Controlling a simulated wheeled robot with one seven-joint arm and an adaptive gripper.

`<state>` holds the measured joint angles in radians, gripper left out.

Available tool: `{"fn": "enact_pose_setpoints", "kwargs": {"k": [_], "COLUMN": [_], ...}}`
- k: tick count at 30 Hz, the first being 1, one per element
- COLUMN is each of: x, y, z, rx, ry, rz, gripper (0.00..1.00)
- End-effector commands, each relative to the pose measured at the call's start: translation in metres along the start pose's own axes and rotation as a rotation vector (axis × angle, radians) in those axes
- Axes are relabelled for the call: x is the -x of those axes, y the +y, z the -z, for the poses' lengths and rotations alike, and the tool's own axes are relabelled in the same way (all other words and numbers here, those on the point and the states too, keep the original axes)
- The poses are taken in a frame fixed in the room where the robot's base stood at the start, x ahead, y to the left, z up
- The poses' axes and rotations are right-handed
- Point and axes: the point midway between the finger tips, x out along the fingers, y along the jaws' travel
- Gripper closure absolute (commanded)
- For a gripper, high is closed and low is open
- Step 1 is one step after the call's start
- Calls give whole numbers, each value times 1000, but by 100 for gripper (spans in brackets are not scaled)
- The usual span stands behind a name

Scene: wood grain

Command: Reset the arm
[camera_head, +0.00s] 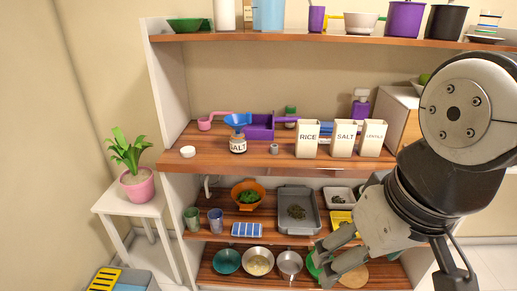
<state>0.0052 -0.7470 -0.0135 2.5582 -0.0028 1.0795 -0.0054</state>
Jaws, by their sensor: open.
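My gripper (330,262) is at the lower right of the head view, at the end of my grey and black arm. Its two fingers point down and to the left, spread apart, with nothing seen between them. It hangs in front of the lower shelves. The arm hides part of the right side of the shelf unit.
A shelf unit (225,160) holds containers marked RICE (307,139), SALT (344,138) and LENTILS (373,137), and a salt jar (237,144) with a blue funnel (238,120). Bowls and a grey tray (298,221) sit below. A potted plant (137,186) stands at left.

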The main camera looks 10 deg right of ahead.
Motion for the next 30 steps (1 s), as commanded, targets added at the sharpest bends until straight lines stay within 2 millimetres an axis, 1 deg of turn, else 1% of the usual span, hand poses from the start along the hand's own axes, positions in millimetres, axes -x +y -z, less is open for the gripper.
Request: {"fn": "enact_pose_setpoints", "kwargs": {"k": [1, 3, 11, 14, 18, 21, 25, 30], "x": [1, 2, 4, 16, 46, 62, 73, 72], "y": [-1, -2, -1, -1, -1, -1, 0, 0], "z": [-5, -8, -7, -5, 2, 6, 10, 12], "rx": [3, 4, 4, 5, 7, 9, 11, 11], "ry": [-8, -16, -15, 4, 52, 84, 110, 116], "rz": [3, 4, 4, 2, -3, -6, -8, -9], "gripper": [21, 21, 21, 21, 21, 21, 21, 21]}}
